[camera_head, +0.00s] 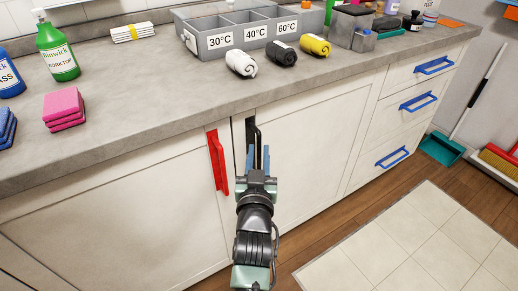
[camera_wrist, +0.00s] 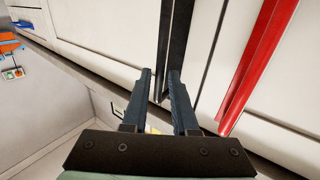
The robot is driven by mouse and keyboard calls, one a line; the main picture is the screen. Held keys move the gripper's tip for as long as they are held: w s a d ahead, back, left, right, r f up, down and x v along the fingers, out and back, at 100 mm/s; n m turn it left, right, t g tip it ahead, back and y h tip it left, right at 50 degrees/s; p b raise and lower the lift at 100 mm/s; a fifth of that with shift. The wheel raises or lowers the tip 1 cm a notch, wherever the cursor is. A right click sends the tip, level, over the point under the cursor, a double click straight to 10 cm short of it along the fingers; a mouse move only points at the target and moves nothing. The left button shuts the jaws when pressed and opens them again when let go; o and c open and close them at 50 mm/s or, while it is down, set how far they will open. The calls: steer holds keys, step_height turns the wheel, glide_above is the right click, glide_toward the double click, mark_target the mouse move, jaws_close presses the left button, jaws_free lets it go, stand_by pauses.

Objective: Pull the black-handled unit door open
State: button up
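The black handle (camera_head: 258,136) is an upright bar near the left edge of a white unit door (camera_head: 312,160), under the worktop. In the wrist view the black handle (camera_wrist: 182,28) runs down towards the gap between my fingertips. My gripper (camera_head: 258,150) has two blue fingers, spread apart, at the lower part of the handle. The gripper also shows in the wrist view (camera_wrist: 160,72), with a gap between its fingers. I cannot tell whether either finger touches the handle. The door looks shut or nearly so.
A red handle (camera_head: 217,162) is close on the left, on the neighbouring door (camera_head: 120,215). Blue-handled drawers (camera_head: 418,102) are on the right. The worktop (camera_head: 150,92) holds bottles, sorting bins and rolled cloths. The floor in front has a pale tiled area (camera_head: 415,245).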

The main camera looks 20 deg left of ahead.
steer(key=shift+x, duration=1.3)
jaws_close()
stand_by(0.5)
